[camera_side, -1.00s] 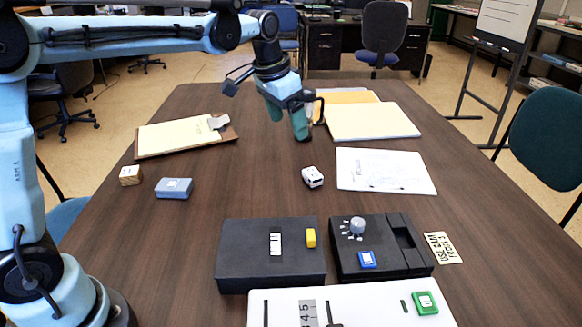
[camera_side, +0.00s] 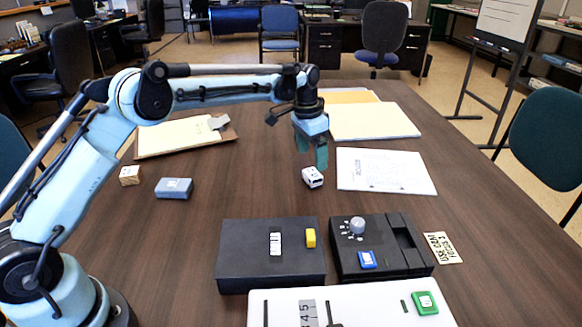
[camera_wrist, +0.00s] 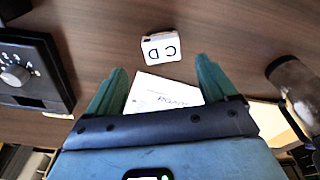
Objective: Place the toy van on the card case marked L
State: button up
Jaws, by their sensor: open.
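The toy van (camera_side: 313,177) is small and white with dark marks, and stands upright on the table. A small white thing with dark marks, seemingly the van, also shows in the wrist view (camera_wrist: 161,48), beyond the fingertips. My gripper (camera_side: 313,160) is open and empty, pointing down just above and behind the van. Its two green fingers show apart in the wrist view (camera_wrist: 160,67). A blue-grey case (camera_side: 174,189) with a pale label lies at the left of the table, seemingly the card case; I cannot read its letter.
A wooden block (camera_side: 130,176) sits left of the case. A white sheet (camera_side: 385,171) lies right of the van. A black box (camera_side: 245,262) and a dial unit (camera_side: 358,256) stand in front. A clipboard (camera_side: 180,138) lies behind. The table between case and van is clear.

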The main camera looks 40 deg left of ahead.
aim_at(312, 173)
jog(key=shift+w+f, duration=0.15)
jog(key=shift+f, duration=1.55)
jog(key=shift+w+f, duration=0.15)
jog(key=shift+f, duration=1.55)
jog(key=shift+c, duration=0.3)
jog(key=c, duration=1.1)
jog(key=shift+o, duration=0.2)
jog(key=shift+r, duration=0.15)
